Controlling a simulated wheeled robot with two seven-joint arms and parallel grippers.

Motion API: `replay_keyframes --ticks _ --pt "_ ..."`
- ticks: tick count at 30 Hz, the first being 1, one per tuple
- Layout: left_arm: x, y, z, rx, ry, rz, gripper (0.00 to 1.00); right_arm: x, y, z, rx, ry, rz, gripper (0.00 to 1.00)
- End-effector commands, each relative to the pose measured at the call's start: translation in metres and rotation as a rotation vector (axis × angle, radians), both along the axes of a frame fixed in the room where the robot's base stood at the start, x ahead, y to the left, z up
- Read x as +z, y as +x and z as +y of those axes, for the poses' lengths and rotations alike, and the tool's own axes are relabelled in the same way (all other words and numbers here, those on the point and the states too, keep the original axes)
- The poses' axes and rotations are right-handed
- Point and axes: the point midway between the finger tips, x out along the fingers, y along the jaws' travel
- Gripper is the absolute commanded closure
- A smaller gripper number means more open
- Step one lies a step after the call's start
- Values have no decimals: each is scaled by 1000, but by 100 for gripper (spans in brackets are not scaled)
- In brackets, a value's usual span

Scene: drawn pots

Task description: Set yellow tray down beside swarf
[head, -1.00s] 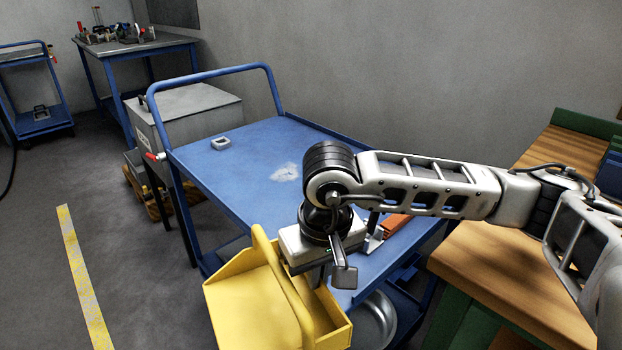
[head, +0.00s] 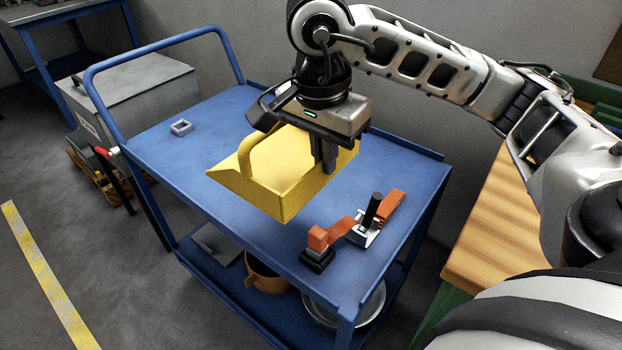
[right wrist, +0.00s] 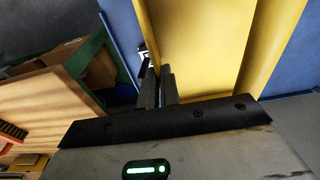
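The yellow tray (head: 282,197), with an arched handle, is above or on the middle of the blue cart's top (head: 213,196); I cannot tell whether it touches. My right gripper (head: 326,160) is over its right side, with its fingers at the tray's wall. In the right wrist view the fingers (right wrist: 158,86) are close together at the edge of the yellow tray (right wrist: 205,45), shut on it. The swarf is not visible now; the pale patch seen earlier on the cart top appears hidden behind the tray and gripper. My left gripper is out of view.
A grey square ring (head: 181,127) lies at the left. A wooden bench (head: 490,235) is at right.

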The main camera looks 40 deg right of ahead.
Motion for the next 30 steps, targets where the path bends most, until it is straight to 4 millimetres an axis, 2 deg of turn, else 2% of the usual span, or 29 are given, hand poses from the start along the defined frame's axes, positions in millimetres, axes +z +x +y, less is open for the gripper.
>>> replay_keyframes --ticks 1,3,10,15,21,24,30 --pt "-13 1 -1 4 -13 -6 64 -20 -1 0 -6 0 3 100" --pt "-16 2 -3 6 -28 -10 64 -31 -1 0 -13 -1 2 100" --pt "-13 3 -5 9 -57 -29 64 -49 4 -7 -22 0 1 100" --pt "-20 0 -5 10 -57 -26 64 -66 24 -36 -27 0 3 100" --pt "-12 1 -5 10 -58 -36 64 -84 53 -78 -25 -2 4 100" --pt "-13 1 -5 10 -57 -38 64 -106 61 -90 -22 -2 5 100" --pt "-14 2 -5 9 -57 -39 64 -129 74 -106 -18 0 1 100"
